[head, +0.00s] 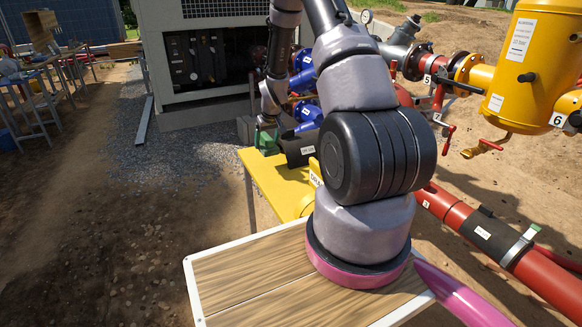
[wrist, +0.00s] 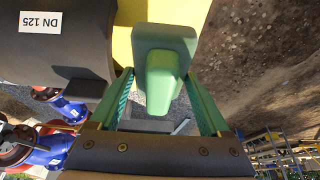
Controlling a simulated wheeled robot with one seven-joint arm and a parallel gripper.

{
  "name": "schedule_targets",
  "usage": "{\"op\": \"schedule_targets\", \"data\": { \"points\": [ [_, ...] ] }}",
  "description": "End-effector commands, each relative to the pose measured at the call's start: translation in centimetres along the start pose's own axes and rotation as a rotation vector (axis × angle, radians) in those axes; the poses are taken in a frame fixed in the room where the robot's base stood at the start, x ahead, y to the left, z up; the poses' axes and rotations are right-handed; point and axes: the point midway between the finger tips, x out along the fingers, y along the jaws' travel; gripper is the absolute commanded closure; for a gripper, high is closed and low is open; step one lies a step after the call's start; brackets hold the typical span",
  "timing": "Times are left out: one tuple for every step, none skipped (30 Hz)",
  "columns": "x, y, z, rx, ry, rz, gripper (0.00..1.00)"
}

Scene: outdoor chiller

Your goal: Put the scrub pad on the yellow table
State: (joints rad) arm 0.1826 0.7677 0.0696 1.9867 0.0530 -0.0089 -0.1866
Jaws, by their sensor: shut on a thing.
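The green scrub pad (wrist: 163,42), a block with a narrower raised grip, sits between the two green fingers of my gripper (wrist: 162,76) in the wrist view. My gripper is shut on the grip. In the head view the pad (head: 267,142) shows small at the far left corner of the yellow table (head: 275,187), with my gripper (head: 268,129) above it. The yellow table (wrist: 124,42) also shows behind the pad in the wrist view. I cannot tell whether the pad touches the table. My arm hides much of the table.
A black pipe piece labelled DN 125 (wrist: 82,42) lies on the table close beside the pad. Blue valves (head: 305,112) stand behind. Red pipes (head: 478,232) and a yellow tank (head: 535,65) are at the right. Open dirt ground lies left of the table.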

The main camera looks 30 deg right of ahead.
Motion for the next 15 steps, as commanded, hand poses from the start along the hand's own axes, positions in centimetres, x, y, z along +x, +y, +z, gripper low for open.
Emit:
{"op": "schedule_targets", "data": {
  "points": [
    [1.1, 0.0, 0.6, 0.0, -0.005, -0.001, 0.72],
    [1.6, -0.1, 0.8, 0.0, -0.004, -0.001, 0.72],
    [2.3, -0.1, 1.1, 0.0, -0.004, -0.001, 0.72],
    [2.7, -0.1, 1.3, 0.0, -0.004, -0.001, 0.72],
    [3.0, -0.1, 1.4, 0.0, -0.003, -0.001, 0.72],
    [3.5, -0.1, 1.6, 0.001, -0.003, -0.001, 0.72],
    [3.7, -0.1, 1.7, 0.001, -0.003, -0.001, 0.72],
    [3.9, -0.1, 1.7, 0.001, -0.002, -0.001, 0.72],
    [4.0, -0.1, 1.8, 0.001, -0.001, 0.0, 0.72],
    [4.2, -0.1, 1.9, 0.0, -0.001, 0.0, 0.72],
    [4.5, -0.1, 2.0, 0.0, -0.001, 0.0, 0.72],
    [4.9, -0.1, 2.2, 0.0, -0.002, -0.001, 0.72],
    [5.2, -0.1, 2.4, 0.0, -0.003, -0.001, 0.72],
    [5.7, -0.1, 2.5, 0.0, -0.003, -0.001, 0.72],
    [6.2, -0.1, 2.8, 0.0, -0.003, -0.001, 0.72]
  ]
}}
